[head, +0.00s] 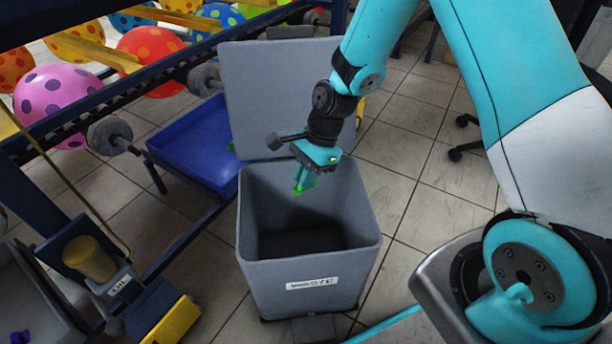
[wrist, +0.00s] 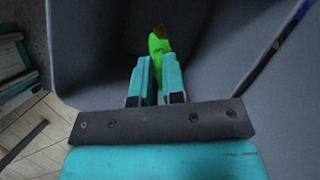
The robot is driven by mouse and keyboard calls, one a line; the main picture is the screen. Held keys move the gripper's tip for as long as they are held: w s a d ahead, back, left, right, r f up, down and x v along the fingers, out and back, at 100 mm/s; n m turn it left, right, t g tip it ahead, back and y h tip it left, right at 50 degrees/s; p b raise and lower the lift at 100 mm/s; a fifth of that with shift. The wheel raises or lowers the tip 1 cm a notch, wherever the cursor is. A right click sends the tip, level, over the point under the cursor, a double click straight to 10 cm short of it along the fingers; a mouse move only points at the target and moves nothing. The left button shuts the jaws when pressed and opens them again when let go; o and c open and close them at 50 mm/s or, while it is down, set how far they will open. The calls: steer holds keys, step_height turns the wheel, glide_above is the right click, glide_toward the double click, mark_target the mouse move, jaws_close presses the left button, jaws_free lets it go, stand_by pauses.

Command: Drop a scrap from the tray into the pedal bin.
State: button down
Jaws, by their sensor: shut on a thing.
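The pedal bin (head: 308,262) is a grey box standing on the tiled floor, with its lid (head: 272,95) raised at the back. My gripper (head: 303,186) points down over the bin's opening, close to the back rim. It is shut on a bright green scrap (head: 306,186), which hangs from the fingertips. In the wrist view the green scrap (wrist: 158,44) sticks out past the fingers and has a brownish tip. Grey bin walls surround it there. The blue tray (head: 195,150) is behind the bin at the left, with a bit of green at its right edge.
A dark blue frame (head: 120,87) with rollers and spotted balloons (head: 57,97) stands at the left and back. A yellow and dark device (head: 165,315) is at the lower left. Open floor (head: 430,190) lies to the right of the bin.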

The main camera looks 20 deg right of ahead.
steer(key=shift+f+b, duration=0.65)
steer(key=shift+f, duration=0.25)
steer(key=c, duration=1.1)
jaws_free()
steer(key=shift+r, duration=0.15)
steer(key=p+v, duration=0.8)
steer(key=v, duration=0.9)
steer(key=shift+r, duration=0.1)
